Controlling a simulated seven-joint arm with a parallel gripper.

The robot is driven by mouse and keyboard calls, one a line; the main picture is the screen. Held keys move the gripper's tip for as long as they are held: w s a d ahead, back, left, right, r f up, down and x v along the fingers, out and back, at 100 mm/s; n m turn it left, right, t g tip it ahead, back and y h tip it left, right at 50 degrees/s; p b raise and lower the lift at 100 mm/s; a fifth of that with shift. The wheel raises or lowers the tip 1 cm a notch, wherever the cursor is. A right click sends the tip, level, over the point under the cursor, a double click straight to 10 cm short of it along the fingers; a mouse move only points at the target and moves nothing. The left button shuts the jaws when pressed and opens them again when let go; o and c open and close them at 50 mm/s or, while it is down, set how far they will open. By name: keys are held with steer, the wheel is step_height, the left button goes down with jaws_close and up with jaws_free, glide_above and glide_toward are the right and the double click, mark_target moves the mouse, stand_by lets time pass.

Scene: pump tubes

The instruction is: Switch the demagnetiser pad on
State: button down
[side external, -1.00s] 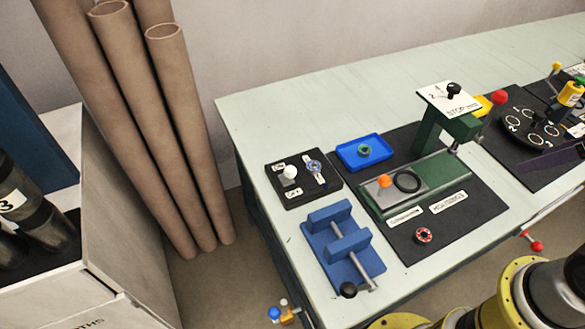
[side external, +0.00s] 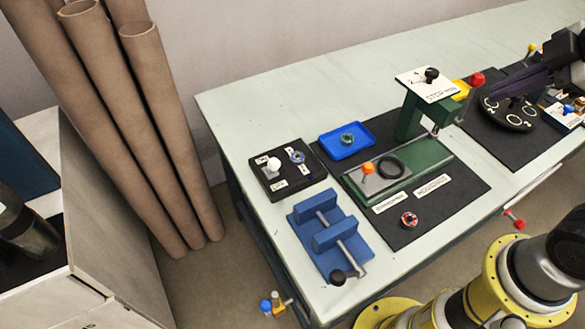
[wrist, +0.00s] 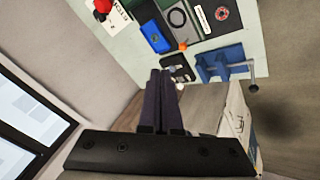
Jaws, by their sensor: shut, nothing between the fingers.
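The demagnetiser pad (side external: 284,184) is a black square block at the table's left end. A white-knobbed switch (side external: 274,164) stands on its left part between two small white labels, the nearer reading OFF. I cannot tell which way the switch is set. A blue-ringed watch-like piece (side external: 297,156) lies on the pad's right part. In the wrist view the pad (wrist: 176,61) shows just beyond my fingertips and is partly hidden by them. My gripper (wrist: 166,72) is shut and empty. In the side view its dark purple fingers (side external: 508,86) are at upper right, apart from the pad.
A blue vice (side external: 330,238) with a black-knobbed bar stands close in front of the pad. A blue tray (side external: 346,141) holding a ring lies behind it. A green press (side external: 412,120) stands to the right. Cardboard tubes (side external: 160,130) lean on the wall at left.

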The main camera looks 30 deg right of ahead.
steer(key=w+a+f+n+g+y, duration=0.1)
steer(key=w+a+f+n, duration=0.1)
steer(key=w+a+n, duration=0.55)
steer(key=w+a+f+n+g+y, duration=0.1)
steer(key=w+a+n, duration=0.4)
steer(key=w+n, duration=0.4)
steer(key=w+a+f+n+g, duration=0.2)
steer(key=a+f+n+g, duration=0.1)
steer(key=a+f, duration=1.2)
step_height(320, 180, down, 2)
steer(key=shift+a+n+h, duration=0.3)
steer(key=shift+n+h, duration=0.1)
steer(key=shift+n, duration=0.25)
